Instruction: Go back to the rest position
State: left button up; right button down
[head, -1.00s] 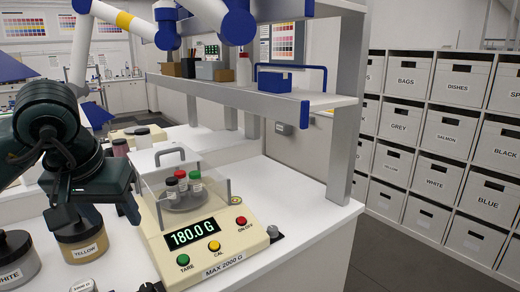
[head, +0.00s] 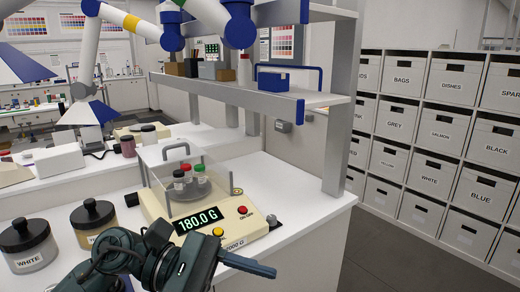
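My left gripper (head: 245,266) is low in the head view, in front of the scale, pointing right. One dark finger shows; the other is not clear, so I cannot tell if it is open or shut. No held object shows. The yellow jar (head: 91,214), dark-lidded with its label partly hidden, stands on the bench behind my arm. The white jar (head: 28,248) stands at its left. The scale (head: 243,226) reads 180.0 G. Several small jars (head: 190,184) stand inside its clear shield. My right gripper is not in view.
A shelf unit (head: 339,130) rises from the bench at the back right. Labelled storage boxes (head: 437,130) fill the right wall. The white bench top (head: 302,207) is clear right of the scale. A pinkish jar (head: 128,146) stands farther back.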

pick_arm(q)
jog(key=w+a+f+m+t+y+p, duration=0.1)
jog(key=w+a+f+m+t, duration=0.25)
jog(key=m+t, duration=1.05)
jog(key=w+a+f+m+t+y, duration=0.1)
jog(key=w+a+f+m+t, duration=0.45)
jog(key=m, duration=1.35)
jog(key=s+a+f+n+g+y, duration=0.2)
jog(key=s+f+n+y, duration=0.3)
jog(key=f+n, duration=0.5)
jog(key=s+a+f+n+g+y, duration=0.1)
jog(key=s+f+n+g+y, duration=0.2)
jog(key=s+f+n, duration=0.6)
notch_tip(320, 180, down, 4)
jog(key=shift+s+a+f+n+y+p, duration=0.15)
jog(key=shift+a+n+y+p, duration=0.25)
jog(key=shift+y, duration=0.8)
